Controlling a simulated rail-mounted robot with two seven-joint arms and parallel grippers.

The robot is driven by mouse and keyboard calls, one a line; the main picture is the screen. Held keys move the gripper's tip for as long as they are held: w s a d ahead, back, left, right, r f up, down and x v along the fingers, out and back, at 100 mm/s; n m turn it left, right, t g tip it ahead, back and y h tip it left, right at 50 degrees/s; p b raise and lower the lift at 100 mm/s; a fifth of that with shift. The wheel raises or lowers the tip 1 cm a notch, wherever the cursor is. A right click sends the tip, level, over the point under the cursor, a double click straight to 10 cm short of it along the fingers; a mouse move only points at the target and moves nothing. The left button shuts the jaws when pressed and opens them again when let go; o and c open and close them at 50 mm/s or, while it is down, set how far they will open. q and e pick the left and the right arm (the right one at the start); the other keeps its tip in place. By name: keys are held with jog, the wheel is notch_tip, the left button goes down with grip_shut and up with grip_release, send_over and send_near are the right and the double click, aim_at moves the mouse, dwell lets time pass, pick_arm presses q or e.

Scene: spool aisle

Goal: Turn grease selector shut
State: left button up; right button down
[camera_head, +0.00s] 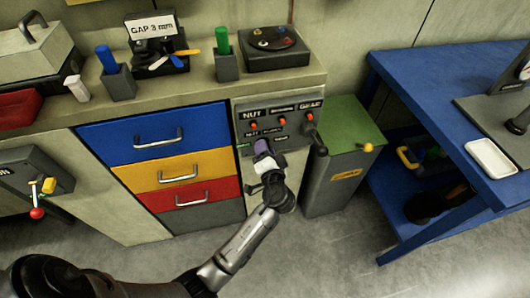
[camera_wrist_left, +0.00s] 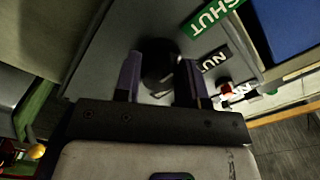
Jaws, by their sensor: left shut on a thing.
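The grease selector is a dark round knob (camera_wrist_left: 157,62) on the grey control panel (camera_head: 297,105), shown up close in the left wrist view. My left gripper (camera_head: 265,152) reaches the lower left of the panel, with its two purple-grey fingers on either side of the knob and shut on it. In the head view the gripper hides the knob. I cannot tell which label the knob points at. My right gripper is in neither view.
A lever with a dark handle (camera_head: 315,138) sticks out at the panel's right. Blue, yellow and red drawers (camera_head: 160,178) stand to the left. A grey bin with a green lid (camera_head: 345,135) and a blue table (camera_head: 445,95) stand to the right. The floor in front is clear.

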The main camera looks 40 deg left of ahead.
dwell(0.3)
pick_arm(q)
jog(key=o, duration=0.9)
jog(key=shift+p+v, duration=1.1)
jog(key=shift+v, duration=4.95)
